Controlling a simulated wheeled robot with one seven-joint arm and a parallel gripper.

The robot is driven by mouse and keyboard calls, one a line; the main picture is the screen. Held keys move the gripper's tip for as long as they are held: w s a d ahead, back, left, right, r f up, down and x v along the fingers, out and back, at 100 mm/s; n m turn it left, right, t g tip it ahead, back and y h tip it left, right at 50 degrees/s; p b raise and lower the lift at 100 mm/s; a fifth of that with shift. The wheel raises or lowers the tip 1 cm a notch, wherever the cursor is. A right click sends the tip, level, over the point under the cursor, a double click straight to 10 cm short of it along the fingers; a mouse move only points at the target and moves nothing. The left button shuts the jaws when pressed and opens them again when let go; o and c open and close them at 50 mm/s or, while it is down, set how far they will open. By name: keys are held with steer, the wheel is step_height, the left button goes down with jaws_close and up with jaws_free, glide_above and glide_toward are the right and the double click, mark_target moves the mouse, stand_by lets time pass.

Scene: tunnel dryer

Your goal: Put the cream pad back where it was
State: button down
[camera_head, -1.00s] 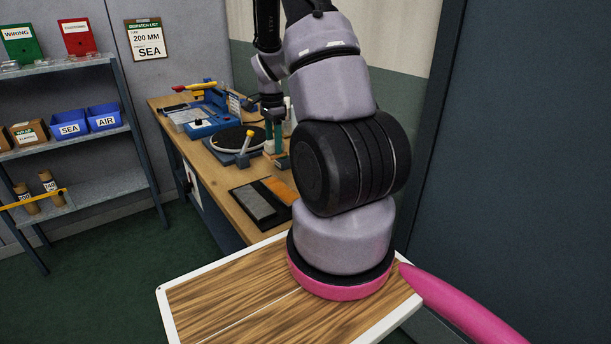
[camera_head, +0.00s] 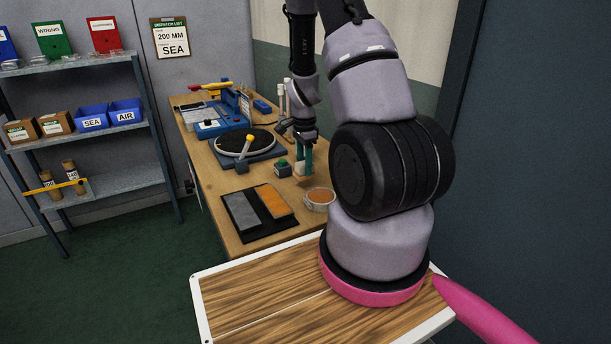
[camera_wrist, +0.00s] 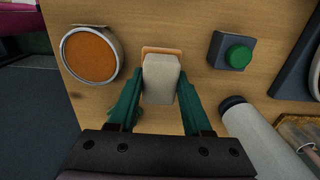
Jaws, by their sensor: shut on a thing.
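The cream pad (camera_wrist: 161,78) is a small pale block with rounded edges. In the wrist view it sits between the two green fingers of my gripper (camera_wrist: 160,92), which is shut on it. A flat orange-tan piece (camera_wrist: 163,50) shows just beyond the pad on the wooden bench; I cannot tell whether the pad touches it. In the head view my gripper (camera_head: 304,158) points down over the right part of the bench (camera_head: 222,160), and the pad cannot be made out there.
A round orange-filled dish (camera_wrist: 91,54) is left of the pad, and a green button box (camera_wrist: 231,52) is right. A white cylinder (camera_wrist: 252,135) stands near the right finger. A black tray (camera_head: 258,230) with grey and orange slabs lies at the bench's front.

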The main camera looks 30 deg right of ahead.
mark_target(304, 174)
steer(key=shift+f, duration=1.85)
steer(key=shift+f, duration=0.15)
steer(key=shift+c, duration=1.7)
jaws_free()
